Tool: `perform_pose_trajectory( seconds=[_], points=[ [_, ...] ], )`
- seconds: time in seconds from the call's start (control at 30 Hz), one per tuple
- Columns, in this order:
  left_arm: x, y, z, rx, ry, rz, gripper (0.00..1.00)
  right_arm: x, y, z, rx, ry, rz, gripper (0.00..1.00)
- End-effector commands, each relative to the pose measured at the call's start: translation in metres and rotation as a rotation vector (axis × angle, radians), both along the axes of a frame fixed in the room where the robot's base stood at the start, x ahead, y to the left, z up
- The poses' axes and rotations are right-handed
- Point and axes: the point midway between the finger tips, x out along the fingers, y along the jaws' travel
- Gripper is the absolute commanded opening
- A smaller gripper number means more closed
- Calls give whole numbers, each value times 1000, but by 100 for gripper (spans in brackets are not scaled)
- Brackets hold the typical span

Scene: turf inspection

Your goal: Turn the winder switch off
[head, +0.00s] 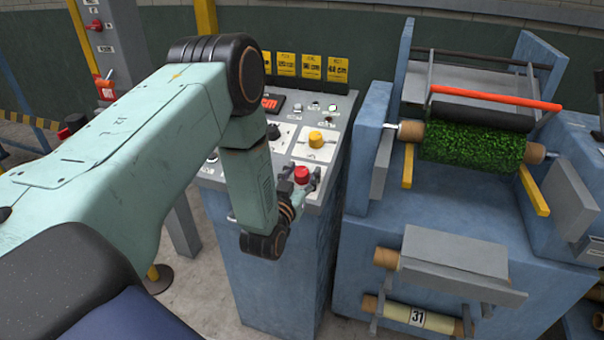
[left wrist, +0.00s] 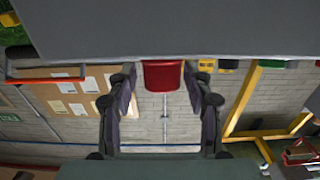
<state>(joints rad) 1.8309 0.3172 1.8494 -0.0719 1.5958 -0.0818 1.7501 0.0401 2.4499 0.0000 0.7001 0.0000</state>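A control console (head: 335,150) stands in the middle of the head view. A yellow knob (head: 316,139) and a black knob (head: 273,131) are on its sloped top; their labels are too small to read, so I cannot tell which is the winder switch. A red mushroom button (head: 301,174) is at the near edge. My left gripper (head: 302,181) is at this button, its fingers apart on either side. In the left wrist view the red button (left wrist: 163,75) shows between the open fingertips (left wrist: 160,82); contact cannot be told. My forearm hides the console's left part. My right gripper is not in view.
To the right is a blue machine (head: 400,235) with a green turf roll (head: 473,146) and a red bar (head: 495,97). A post with a red switch (head: 105,88) stands behind left.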

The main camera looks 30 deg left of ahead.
Motion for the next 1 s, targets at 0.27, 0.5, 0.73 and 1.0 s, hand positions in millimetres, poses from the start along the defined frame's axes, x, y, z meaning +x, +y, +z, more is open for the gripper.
perform_pose_trajectory(
  seconds=[0.27,0.5,0.73,1.0],
  points=[
    [0,0,0,0,0,1,24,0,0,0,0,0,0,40],
    [0,0,0,0,0,0,4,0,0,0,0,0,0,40],
    [0,-1,0,-3,-3,10,2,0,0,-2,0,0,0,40],
    [2,-3,-1,-38,-14,110,2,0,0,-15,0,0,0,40]
  ],
)
